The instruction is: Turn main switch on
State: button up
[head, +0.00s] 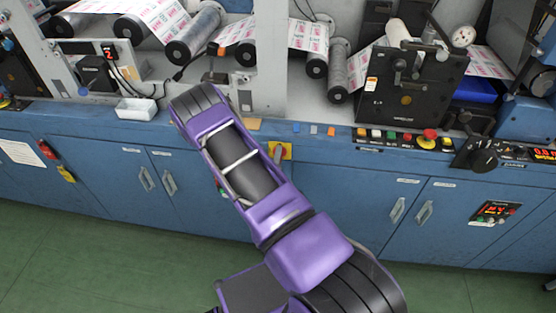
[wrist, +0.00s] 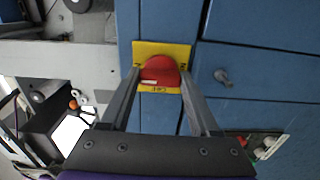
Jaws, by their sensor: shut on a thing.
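The main switch is a red rotary knob (wrist: 160,70) on a yellow plate (wrist: 160,48), seen in the wrist view. The plate carries small dark lettering that is hard to read, and a pale mark shows on the knob's lower left. My gripper (wrist: 161,76) has one finger on each side of the knob and is shut on it. In the head view the yellow plate (head: 287,151) shows at the upper edge of the blue cabinet front, beside my purple arm. My fingers are hidden behind the arm there.
Blue cabinet doors (head: 370,205) with handles lie around the switch. A button panel (head: 405,138) and a black rotary knob (head: 475,155) are to the right. A white tray (head: 136,110) stands on the ledge at left. The green floor in front is clear.

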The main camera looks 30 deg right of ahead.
jog(key=o, duration=1.4)
jog(key=shift+c, duration=0.2)
jog(key=shift+s, duration=0.1)
jog(key=v, duration=1.7)
jog(key=shift+a+b, duration=0.2)
jog(key=shift+b, duration=0.25)
